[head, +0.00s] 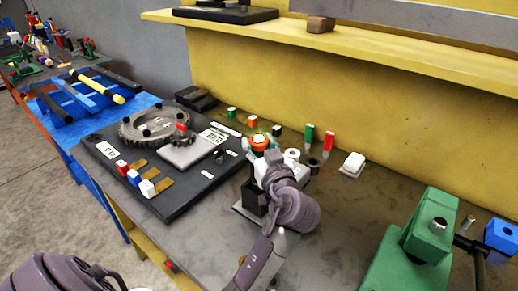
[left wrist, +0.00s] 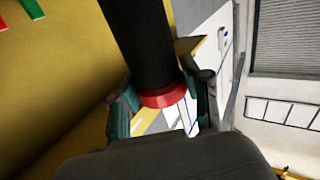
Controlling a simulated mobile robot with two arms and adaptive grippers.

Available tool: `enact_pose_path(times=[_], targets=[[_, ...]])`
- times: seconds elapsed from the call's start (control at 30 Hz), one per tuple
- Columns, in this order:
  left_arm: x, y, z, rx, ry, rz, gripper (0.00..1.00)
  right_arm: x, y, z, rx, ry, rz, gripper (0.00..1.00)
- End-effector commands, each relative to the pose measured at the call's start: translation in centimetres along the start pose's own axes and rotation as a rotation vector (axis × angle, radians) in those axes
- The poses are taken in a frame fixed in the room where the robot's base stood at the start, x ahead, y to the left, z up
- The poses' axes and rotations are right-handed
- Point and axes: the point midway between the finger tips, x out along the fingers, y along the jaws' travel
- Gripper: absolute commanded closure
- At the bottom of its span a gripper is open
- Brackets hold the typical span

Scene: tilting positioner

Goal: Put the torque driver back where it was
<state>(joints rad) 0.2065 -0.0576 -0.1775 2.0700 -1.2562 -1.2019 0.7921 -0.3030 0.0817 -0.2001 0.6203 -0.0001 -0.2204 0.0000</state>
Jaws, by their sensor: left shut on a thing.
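The torque driver (left wrist: 145,45) shows in the left wrist view as a thick black cylinder with a red ring at its near end. My left gripper (left wrist: 163,98) is shut on it, with one finger on each side near the ring. In the head view my left gripper (head: 264,163) is above the bench, right of the black board. A red-orange round top (head: 260,141) shows at its fingers; I cannot tell if this is the driver's end. Below stands a black block (head: 254,197) on a pale base, partly hidden by my gripper. My right gripper is not in view.
A black board (head: 190,208) with gears and coloured blocks lies to the left. Small red and green pieces (head: 309,134) stand along the yellow back wall. A green vise (head: 420,235) stands at right. A yellow shelf (head: 370,42) overhangs the back. Bench between gripper and vise is mostly clear.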

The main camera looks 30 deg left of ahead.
Motion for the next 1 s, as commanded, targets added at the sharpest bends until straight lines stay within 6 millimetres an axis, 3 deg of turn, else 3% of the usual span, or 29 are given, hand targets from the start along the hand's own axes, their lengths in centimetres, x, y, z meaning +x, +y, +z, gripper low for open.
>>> enact_pose_path(times=[0.13, 0.47, 0.5, 0.63, 1.0], targets=[[0.0, 0.0, 1.0, -0.001, 0.004, 0.001, 1.0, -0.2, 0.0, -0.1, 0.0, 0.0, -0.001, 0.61], [0.0, 0.0, 1.3, -0.004, 0.004, 0.001, 1.0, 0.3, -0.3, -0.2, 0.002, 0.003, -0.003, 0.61], [0.0, 0.0, 1.5, -0.002, 0.0, 0.001, 0.5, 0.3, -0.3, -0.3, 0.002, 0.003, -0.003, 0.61], [0.0, 0.0, 1.4, -0.002, 0.0, 0.0, 0.29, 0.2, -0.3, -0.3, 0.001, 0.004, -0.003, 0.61], [0.0, 0.0, 1.1, -0.001, 0.001, 0.0, 0.27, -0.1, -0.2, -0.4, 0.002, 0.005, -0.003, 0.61]])
